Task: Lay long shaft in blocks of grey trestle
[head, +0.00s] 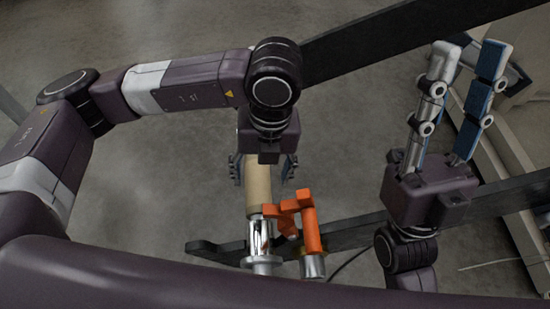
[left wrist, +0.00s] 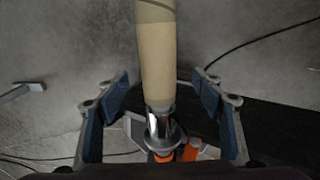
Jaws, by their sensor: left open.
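The long shaft shows as a tan cardboard core (head: 258,188) with a shiny metal end (head: 260,238) and a collar. My left gripper (head: 262,168) is open, its blue-padded fingers on either side of the core, apart from it. The left wrist view shows the core (left wrist: 156,60) running between the open fingers (left wrist: 160,105), with the metal end (left wrist: 160,128) below. An orange part (head: 311,230) stands beside the metal end, at a dark grey bar (head: 365,228). I cannot tell whether the shaft rests in a block. My right gripper (head: 458,102) is open and empty, pointing up.
A second dark bar (head: 390,35) crosses the top of the head view. A beige structure (head: 525,110) stands at the right, behind my right gripper. A dark cable (head: 352,258) lies near the lower bar. The grey floor (head: 340,125) between the bars looks clear.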

